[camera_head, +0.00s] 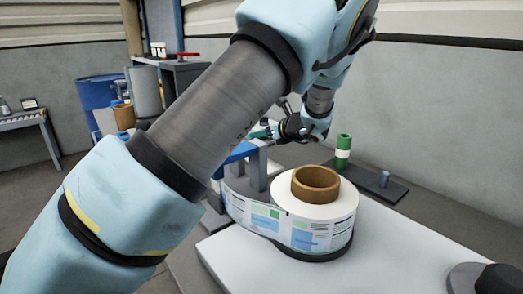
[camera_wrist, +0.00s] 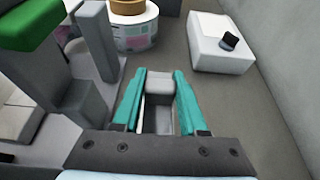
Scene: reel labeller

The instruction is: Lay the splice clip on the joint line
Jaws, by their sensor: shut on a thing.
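My gripper (camera_wrist: 160,88) has teal fingers on either side of a small grey block in the wrist view. The fingers are closed on this block, which looks like the splice clip (camera_wrist: 160,80). In the head view my gripper (camera_head: 264,132) is behind the label reel (camera_head: 322,211), above and beside the labeller's grey posts (camera_head: 257,170). The held block cannot be made out there. The reel is white with printed labels and a brown core (camera_head: 316,184); it also shows at the top of the wrist view (camera_wrist: 136,34). I cannot make out the joint line.
A green and white roll (camera_head: 343,148) stands on a dark plate (camera_head: 385,188) at the right, near a blue peg (camera_head: 385,178). The white table (camera_head: 400,255) is clear at front right, except for a dark knob (camera_head: 492,279). Grey posts (camera_wrist: 88,45) stand left of my fingers.

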